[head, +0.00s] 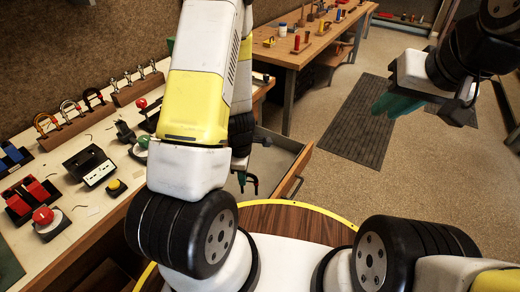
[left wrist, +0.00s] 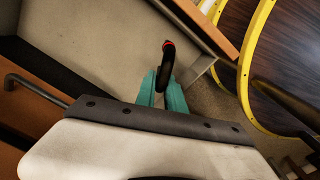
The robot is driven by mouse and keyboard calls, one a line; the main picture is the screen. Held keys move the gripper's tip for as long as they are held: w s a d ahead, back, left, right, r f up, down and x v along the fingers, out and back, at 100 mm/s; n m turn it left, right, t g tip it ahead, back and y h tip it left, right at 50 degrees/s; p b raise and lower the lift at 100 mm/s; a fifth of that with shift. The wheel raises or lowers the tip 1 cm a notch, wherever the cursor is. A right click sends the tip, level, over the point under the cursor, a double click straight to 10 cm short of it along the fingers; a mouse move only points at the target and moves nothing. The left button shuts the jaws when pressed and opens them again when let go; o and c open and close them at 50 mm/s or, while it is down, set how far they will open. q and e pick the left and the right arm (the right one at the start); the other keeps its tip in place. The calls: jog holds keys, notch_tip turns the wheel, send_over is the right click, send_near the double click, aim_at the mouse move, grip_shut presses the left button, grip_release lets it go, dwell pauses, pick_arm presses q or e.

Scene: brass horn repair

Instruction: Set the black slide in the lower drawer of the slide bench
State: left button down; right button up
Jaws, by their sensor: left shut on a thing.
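The black slide (left wrist: 166,65), a dark curved piece with a red spot at its top, is between the teal fingers of my left gripper (left wrist: 162,90) in the left wrist view. In the head view my left gripper (head: 243,177) is small, below the forearm, with a dark bit of the slide (head: 254,183) beside it. An open drawer (head: 273,155) with a wooden front and bar handle is just beside this gripper; its pale inside (left wrist: 85,45) fills the upper left of the left wrist view. Whether it is the lower one is unclear. My right gripper (head: 395,103) hangs far right; its finger gap is unclear.
The workbench (head: 85,225) at left carries clamps, red-knobbed tools and a rack of hooked pieces (head: 67,125). A second bench (head: 290,48) with tools stands at the back. A dark mat (head: 350,125) lies on open floor.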

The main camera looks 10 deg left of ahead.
pick_arm(q)
jog(key=shift+w+f+n, duration=0.75)
jog(key=shift+w+f, duration=0.55)
jog(key=shift+w, duration=0.95)
jog(key=shift+w+f+n, duration=0.8)
jog(key=shift+w+f, duration=0.5)
jog(key=shift+w, duration=0.9)
jog(key=shift+w+f+n, duration=0.75)
jog(key=shift+w+f, duration=0.55)
jog(key=shift+w, duration=0.95)
jog(key=shift+f, duration=0.1)
jog(key=c, duration=1.4)
grip_release()
